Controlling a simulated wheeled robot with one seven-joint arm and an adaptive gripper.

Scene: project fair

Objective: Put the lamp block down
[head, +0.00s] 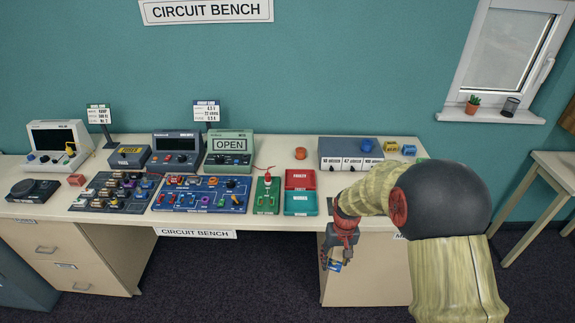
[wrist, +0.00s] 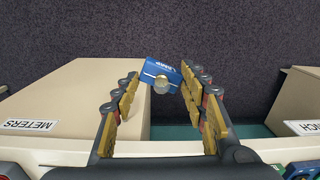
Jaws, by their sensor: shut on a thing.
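The lamp block (wrist: 162,71) is a small blue block with a white label and a round pale bulb. In the wrist view it sits between the fingertips of my gripper (wrist: 160,85), which is shut on it. In the head view my gripper (head: 338,258) hangs in front of the bench's front edge, with the lamp block (head: 335,267) small and partly hidden at its tips. The block is held in the air, with the dark floor and the drawer cabinet behind it. The bench top (head: 345,193) lies behind my gripper.
Circuit boards (head: 200,195) cover the bench's left and middle. A green board (head: 266,194) stands beside a red and teal tray (head: 300,204). A grey drawer box (head: 349,153) and small yellow and blue blocks (head: 390,146) are at the back right. A bare strip lies right of the tray.

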